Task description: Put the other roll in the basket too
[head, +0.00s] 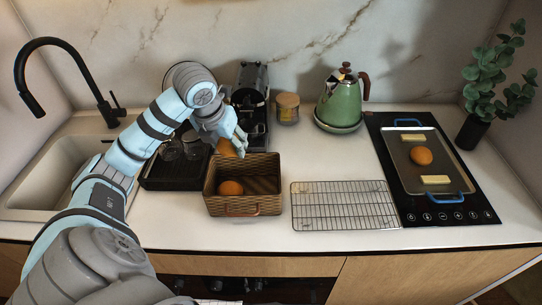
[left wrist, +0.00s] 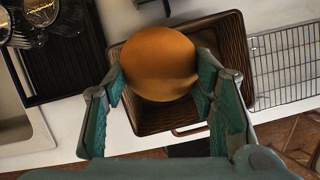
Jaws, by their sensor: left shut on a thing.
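My left gripper (head: 236,143) is shut on a round golden-brown roll (head: 226,148), held above the back edge of the basket. In the left wrist view the same roll (left wrist: 158,62) sits between the two fingers, with the basket (left wrist: 235,45) below and behind it. The brown woven basket (head: 262,207) stands on the counter and holds one roll (head: 231,188) in its left part. In the left wrist view the held roll hides much of the basket's inside. My right gripper is not in view.
A wire rack (head: 345,205) lies right of the basket. A tray (head: 440,160) on the black cooktop (head: 480,208) holds a roll (head: 421,156) and two yellow blocks. A green kettle (head: 341,102), small jar (head: 287,108) and coffee machine (head: 250,88) stand behind. A dark rack with glasses is left.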

